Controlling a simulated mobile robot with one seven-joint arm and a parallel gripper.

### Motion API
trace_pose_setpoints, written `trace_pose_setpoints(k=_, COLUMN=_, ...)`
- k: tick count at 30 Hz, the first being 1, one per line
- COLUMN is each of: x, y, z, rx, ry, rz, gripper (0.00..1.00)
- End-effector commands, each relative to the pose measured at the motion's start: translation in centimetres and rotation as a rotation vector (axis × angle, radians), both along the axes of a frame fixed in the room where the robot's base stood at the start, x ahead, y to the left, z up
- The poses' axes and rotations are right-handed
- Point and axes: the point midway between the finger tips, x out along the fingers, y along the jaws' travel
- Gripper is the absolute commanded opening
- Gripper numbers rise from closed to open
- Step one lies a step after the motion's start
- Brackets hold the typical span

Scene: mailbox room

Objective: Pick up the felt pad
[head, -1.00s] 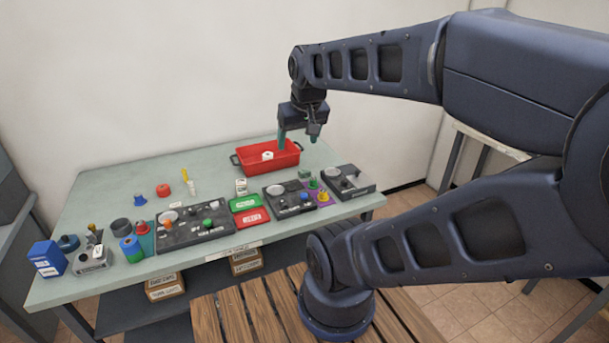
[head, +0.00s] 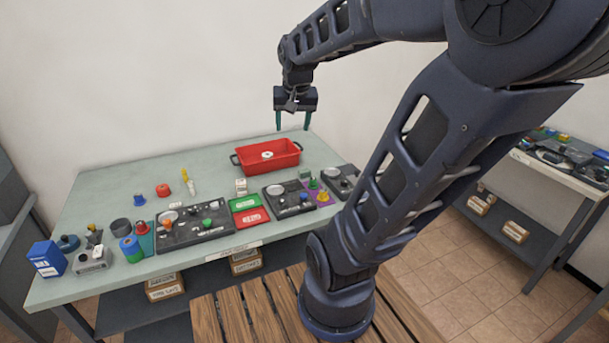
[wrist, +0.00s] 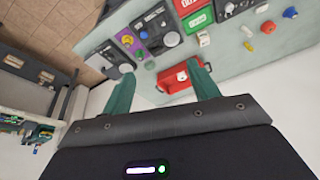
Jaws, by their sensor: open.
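I cannot tell for certain which item is the felt pad. A small white item (head: 267,155) lies inside the red tray (head: 284,162) at the back right of the table. The red tray also shows between my fingers in the wrist view (wrist: 172,80). My gripper (head: 292,127) is open and empty, with its two green fingers pointing down. It hangs in the air above and behind the tray, touching nothing. In the wrist view my gripper's fingers (wrist: 161,72) are spread apart.
The green-grey table (head: 110,195) holds dark fixture panels (head: 180,235), a green card (head: 243,204), a red card (head: 251,217), a blue box (head: 47,259) and several small parts. Its back left is mostly clear. Another table (head: 540,160) stands at the right.

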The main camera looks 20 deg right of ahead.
Motion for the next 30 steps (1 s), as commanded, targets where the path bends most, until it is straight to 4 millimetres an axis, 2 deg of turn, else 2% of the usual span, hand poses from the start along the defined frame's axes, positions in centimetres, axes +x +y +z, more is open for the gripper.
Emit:
trace_pose_setpoints(k=3, x=3.0, y=-0.8, z=-0.5, rx=0.019, ry=0.024, rz=-0.089, gripper=0.6)
trace_pose_setpoints(k=14, x=11.5, y=-3.8, z=-3.4, rx=0.071, ry=0.078, rz=-0.368, gripper=0.6)
trace_pose_setpoints(k=23, x=18.2, y=-6.7, z=-7.6, rx=0.102, ry=0.117, rz=-0.599, gripper=0.6)
trace_pose_setpoints(k=30, x=23.2, y=-9.3, z=-12.2, rx=0.119, ry=0.143, rz=-0.785, gripper=0.6)
